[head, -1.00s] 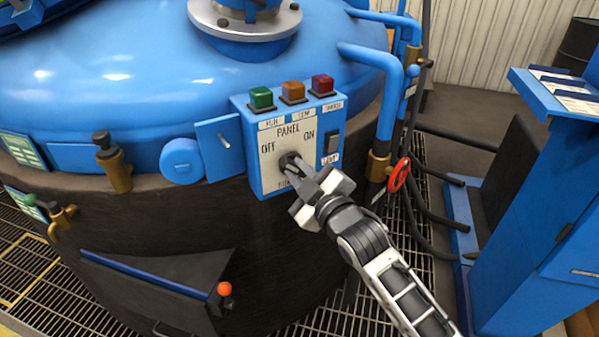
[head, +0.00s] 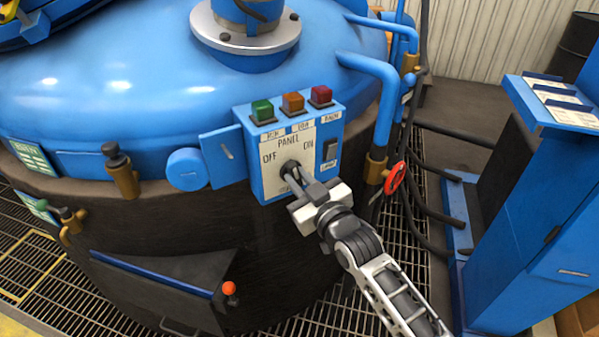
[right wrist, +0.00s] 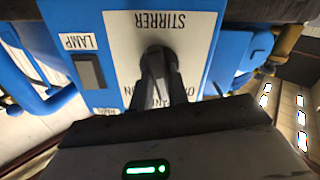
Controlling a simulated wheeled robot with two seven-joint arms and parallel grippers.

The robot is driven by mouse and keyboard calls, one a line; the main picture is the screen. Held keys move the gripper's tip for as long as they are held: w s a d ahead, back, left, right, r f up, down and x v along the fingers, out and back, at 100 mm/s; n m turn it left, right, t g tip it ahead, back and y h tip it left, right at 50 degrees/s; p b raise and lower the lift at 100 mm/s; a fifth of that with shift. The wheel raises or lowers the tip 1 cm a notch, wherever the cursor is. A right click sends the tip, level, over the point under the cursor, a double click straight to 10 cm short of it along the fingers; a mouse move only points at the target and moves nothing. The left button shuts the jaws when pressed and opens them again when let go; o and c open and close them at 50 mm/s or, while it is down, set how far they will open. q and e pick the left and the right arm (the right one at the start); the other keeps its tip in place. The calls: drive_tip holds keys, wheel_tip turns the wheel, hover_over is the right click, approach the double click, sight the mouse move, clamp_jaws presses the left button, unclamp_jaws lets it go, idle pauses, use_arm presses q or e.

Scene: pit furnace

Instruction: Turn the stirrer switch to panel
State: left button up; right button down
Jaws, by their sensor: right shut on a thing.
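The stirrer switch (head: 289,166) is a dark round knob on the cream face of a blue control box (head: 268,183). PANEL is printed above it, OFF to its left and ON to its right. My right gripper (head: 300,181) reaches in from the lower right and is shut on the switch. In the right wrist view the gripper fingers (right wrist: 160,90) close on the dark knob (right wrist: 158,54), below the STIRRER label. The fingers cover much of the knob, so I cannot tell which mark it points at. My left gripper is not in view.
Green (head: 262,110), orange (head: 293,103) and red (head: 321,95) buttons top the box. A black lamp switch (head: 330,149) sits right of the knob. A red valve wheel (head: 395,178) and blue pipe (head: 388,100) stand close on the right. A blue cabinet (head: 535,225) is farther right.

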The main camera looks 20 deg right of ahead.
drive_tip(key=shift+m+p, duration=0.6)
drive_tip(key=shift+m, duration=0.6)
drive_tip(key=c, duration=1.4)
unclamp_jaws()
drive_tip(key=shift+o, duration=0.2)
drive_tip(key=v, duration=1.6)
